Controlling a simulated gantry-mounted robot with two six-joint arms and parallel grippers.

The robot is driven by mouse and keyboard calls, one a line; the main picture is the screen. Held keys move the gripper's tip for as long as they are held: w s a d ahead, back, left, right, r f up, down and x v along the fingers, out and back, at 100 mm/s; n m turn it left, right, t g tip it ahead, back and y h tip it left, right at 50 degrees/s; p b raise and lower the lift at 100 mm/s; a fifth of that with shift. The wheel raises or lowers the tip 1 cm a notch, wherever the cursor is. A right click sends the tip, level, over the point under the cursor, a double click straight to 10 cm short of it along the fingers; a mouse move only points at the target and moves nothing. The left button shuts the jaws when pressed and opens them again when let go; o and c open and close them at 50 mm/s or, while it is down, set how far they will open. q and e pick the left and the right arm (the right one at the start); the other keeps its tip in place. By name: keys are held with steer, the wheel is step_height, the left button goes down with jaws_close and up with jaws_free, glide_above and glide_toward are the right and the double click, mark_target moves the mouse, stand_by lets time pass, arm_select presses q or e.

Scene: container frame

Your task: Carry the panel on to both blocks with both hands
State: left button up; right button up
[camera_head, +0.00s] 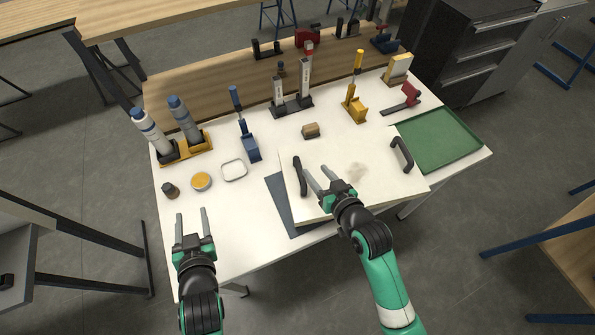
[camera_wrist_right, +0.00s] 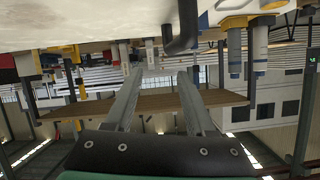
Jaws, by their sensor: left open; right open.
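The white panel (camera_head: 335,180) lies at the front middle of the table and has two black handles. Its left handle (camera_head: 300,176) is just left of my right gripper (camera_head: 316,174), which is open and empty over the panel. Its right handle (camera_head: 401,154) is free. In the right wrist view, one black handle (camera_wrist_right: 182,38) shows beyond the open fingers (camera_wrist_right: 160,75). My left gripper (camera_head: 191,213) is open and empty over the front left of the table. A small brown block (camera_head: 311,130) sits behind the panel. I cannot make out a second block for certain.
A blue-grey mat (camera_head: 284,203) lies partly under the panel. A green tray (camera_head: 440,140) is to the right. Bottles (camera_head: 184,120), blue (camera_head: 249,145) and yellow (camera_head: 355,105) clamps line the back. An orange-topped tin (camera_head: 201,181) and a ring (camera_head: 234,170) lie left.

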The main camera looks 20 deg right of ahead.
steer(key=shift+d, duration=0.2)
steer(key=a+v, duration=0.1)
steer(key=v, duration=0.6)
steer(key=shift+s+d, duration=0.25)
steer(key=shift+s, duration=0.05)
